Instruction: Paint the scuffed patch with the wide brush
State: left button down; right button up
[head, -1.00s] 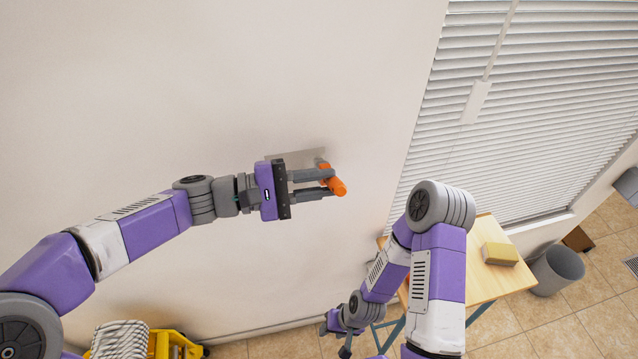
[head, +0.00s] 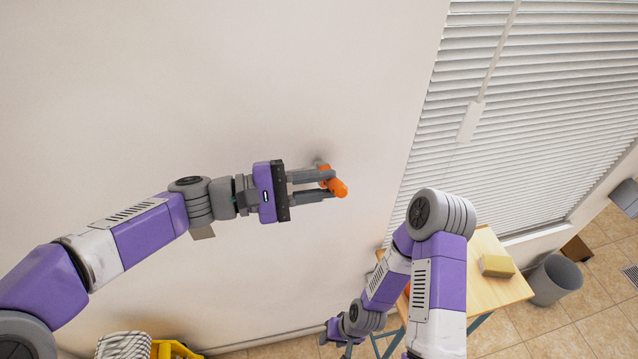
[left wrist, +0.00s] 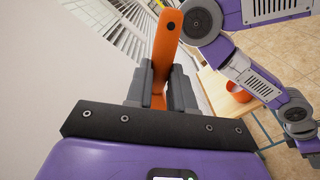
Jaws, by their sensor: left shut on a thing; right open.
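My left gripper (head: 316,184) is shut on the orange handle of the brush (head: 337,187). The handle stands up between its fingers in the left wrist view (left wrist: 165,45). The brush head is mostly hidden behind the fingers, at the pale wall (head: 230,90); contact is hard to tell. A small grey-brown piece (head: 202,232) shows just below my left wrist; I cannot tell if it is part of the scuffed patch. The wall around the brush looks plain, with a soft shadow. My right gripper (head: 337,335) hangs low by the table, open and apart from the brush.
Blinds (head: 530,120) cover the window. A yellow mop bucket (head: 172,350) is at lower left.

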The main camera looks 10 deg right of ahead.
pick_arm(q)
jog(key=shift+a+f+b, duration=1.55)
jog(key=shift+f+b, duration=3.85)
jog(key=shift+f, duration=0.6)
jog(key=shift+r+p, duration=4.65)
jog(key=shift+r, duration=1.5)
notch_tip(320, 180, down, 12)
jog(key=f+b, duration=0.1)
jog(key=b, duration=1)
jog(key=a+r+p, duration=0.3)
jog(key=r+p, duration=0.4)
jog(key=r, duration=0.2)
